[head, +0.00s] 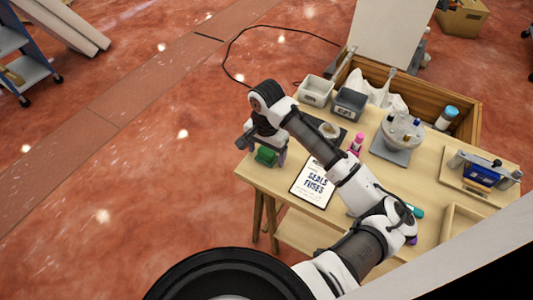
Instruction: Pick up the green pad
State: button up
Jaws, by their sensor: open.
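The green pad (265,156) is a small green block at the table's left corner, partly hidden by my gripper. My gripper (267,148) is open, pointing down over the green pad, with its fingers to either side of it in this view. I cannot tell whether the fingers touch the pad or how far above the table they are.
The wooden table (270,181) also holds a "SEALS FUSES" card (315,184), a pink bottle (355,144), two small bins (316,90), a round dispenser (403,131) and a tray with a blue item (482,175). A wooden crate (467,118) stands behind. My arm reaches across the table.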

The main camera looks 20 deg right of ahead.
aim_at(267, 151)
jog(key=c, duration=1.1)
jog(key=shift+r, duration=0.1)
notch_tip(267, 151, up, 20)
jog(key=shift+f, duration=0.1)
jog(key=o, duration=0.4)
jog(key=shift+c, duration=1.3)
